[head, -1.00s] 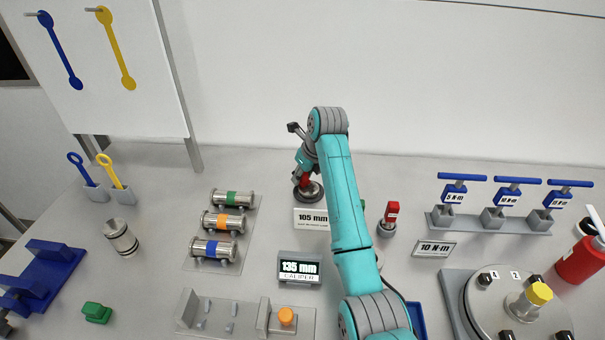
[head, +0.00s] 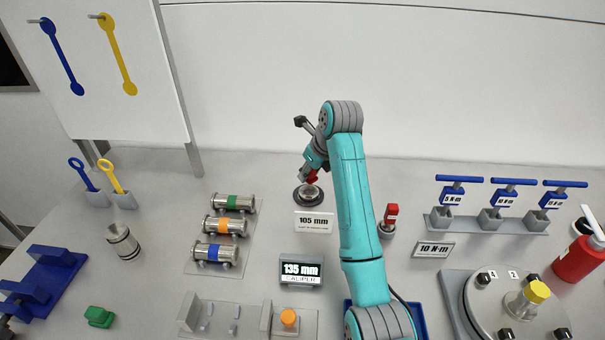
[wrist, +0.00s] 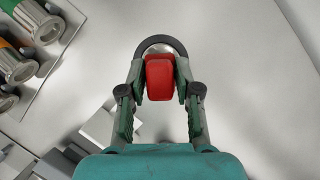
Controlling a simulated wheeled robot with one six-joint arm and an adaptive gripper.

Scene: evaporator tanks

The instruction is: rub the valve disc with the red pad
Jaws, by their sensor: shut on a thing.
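The red pad (head: 311,177) is in my gripper (head: 308,174). In the wrist view, the red pad (wrist: 160,77) sits between the two fingers of my gripper (wrist: 160,85), which are shut on it. The valve disc (head: 308,197) is a round disc with a dark rim and a paler metal middle, lying behind the 105 mm sign. The pad is just above the disc, with a small gap showing in the head view. In the wrist view the dark rim (wrist: 160,40) shows behind the pad, which hides most of the disc's middle.
The 105 mm sign (head: 313,222) stands just in front of the disc. Metal cylinders with coloured bands (head: 222,226) lie on a rack to the left. A red-topped piece (head: 390,216) stands to the right of my arm. The table behind the disc is clear.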

